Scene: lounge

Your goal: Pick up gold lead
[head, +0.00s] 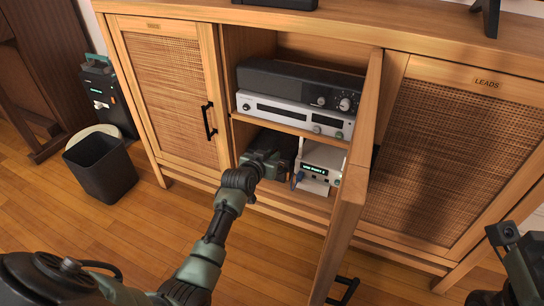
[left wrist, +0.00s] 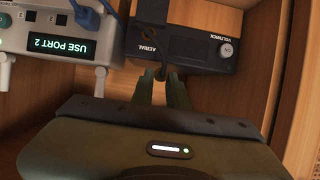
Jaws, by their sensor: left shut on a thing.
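My left gripper (head: 270,158) reaches into the lower shelf of the open middle cupboard. In the left wrist view its fingers (left wrist: 164,90) are close together on a thin dark lead (left wrist: 160,73), in front of a black box (left wrist: 190,48) marked AERIAL and VOLTWICK. The fingers hide most of the held end. I see no gold colour on it. A white box (left wrist: 60,45) with a USE PORT 2 display stands beside it; it also shows in the head view (head: 318,166). Blue leads (left wrist: 103,22) are plugged into it. Part of my right arm shows at lower right; its fingertips are not clear.
The open cupboard door (head: 350,205) juts forward just right of my left arm. A silver and black stereo unit (head: 290,112) stands on the shelf above. A closed door marked LEADS (head: 450,150) is at right. A black bin (head: 100,168) stands on the floor at left.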

